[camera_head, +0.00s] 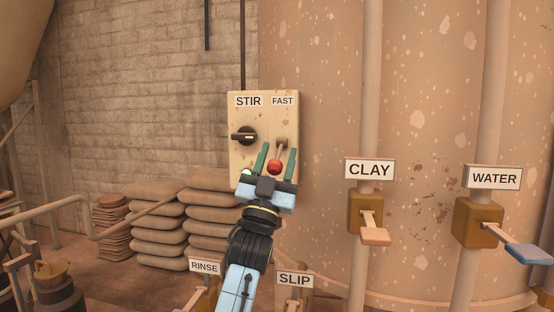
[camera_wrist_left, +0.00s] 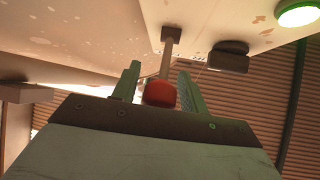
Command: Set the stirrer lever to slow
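The stirrer lever (camera_head: 275,167) has a red ball knob on a pale rod and hangs down from a pivot on the cream control panel (camera_head: 238,115). A FAST label (camera_head: 283,101) is above it. My left gripper (camera_head: 279,159) is open, with its green fingers on either side of the red knob. In the left wrist view the red knob (camera_wrist_left: 160,93) sits between the open fingers, and I cannot tell whether they touch it. The lower part of the panel is hidden behind the gripper. My right gripper is not in view.
A black rotary knob (camera_head: 246,136) sits under the STIR label (camera_head: 248,101). A green lamp shows in the wrist view (camera_wrist_left: 299,13). The CLAY lever (camera_head: 374,236) and WATER lever (camera_head: 528,252) stand to the right. Stacked sacks (camera_head: 160,222) lie left.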

